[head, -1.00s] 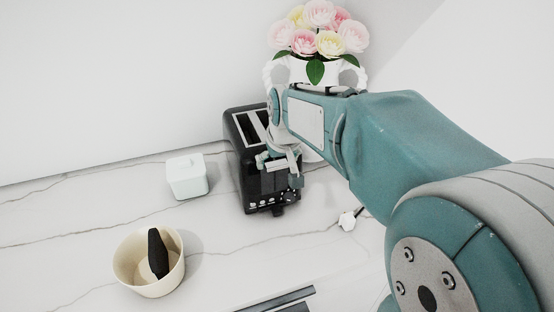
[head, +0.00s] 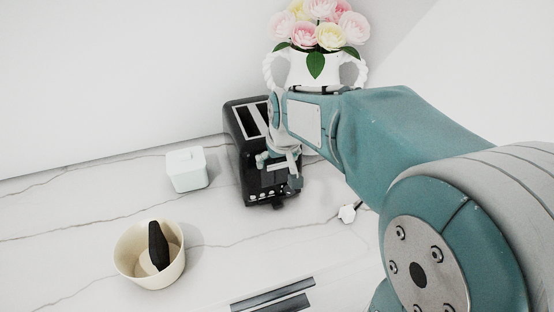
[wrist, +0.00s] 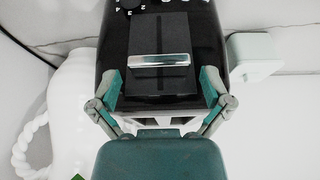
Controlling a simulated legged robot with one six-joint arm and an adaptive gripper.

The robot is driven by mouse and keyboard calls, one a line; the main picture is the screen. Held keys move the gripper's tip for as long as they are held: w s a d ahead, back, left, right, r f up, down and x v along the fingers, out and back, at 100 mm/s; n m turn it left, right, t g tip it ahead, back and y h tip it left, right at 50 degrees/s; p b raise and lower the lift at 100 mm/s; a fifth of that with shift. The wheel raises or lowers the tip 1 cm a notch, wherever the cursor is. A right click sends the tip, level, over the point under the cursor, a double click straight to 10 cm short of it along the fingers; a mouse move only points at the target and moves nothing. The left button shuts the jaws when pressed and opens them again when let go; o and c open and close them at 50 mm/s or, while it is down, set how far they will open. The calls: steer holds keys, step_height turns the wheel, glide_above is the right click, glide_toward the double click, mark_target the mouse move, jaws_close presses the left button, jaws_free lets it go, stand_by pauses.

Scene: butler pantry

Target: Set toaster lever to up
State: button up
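A black toaster (head: 237,150) with two slots on top stands on the marble counter. Its dark front fills the upper middle of the wrist view (wrist: 180,22). The toaster lever (wrist: 158,61) is a silver bar across a dark vertical slot in that front; how high it sits in its travel is hard to tell. My gripper (wrist: 163,90) is open, its teal-padded fingers spread to either side of the lever, with nothing held between them. In the head view my gripper (head: 280,168) is at the toaster's front, partly hiding it; the lever cannot be made out there.
A white vase (head: 312,72) with pink and yellow flowers stands behind my arm, close to the toaster. A small white lidded box (head: 186,170) is left of the toaster. A cream bowl (head: 135,265) holding a dark object is front left.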

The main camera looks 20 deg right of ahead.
steer(key=shift+r, duration=0.1)
steer(key=v, duration=1.1)
steer(key=shift+s+r, duration=0.15)
steer(key=shift+r, duration=0.2)
steer(key=shift+s+a, duration=0.1)
steer(key=s+a+f, duration=0.1)
steer(key=s+f, duration=0.3)
steer(key=s, duration=0.4)
steer(key=s+a+f+t, duration=0.1)
steer(key=s+f, duration=0.3)
steer(key=s, duration=0.4)
steer(key=shift+a+f, duration=0.15)
steer(key=shift+a, duration=0.2)
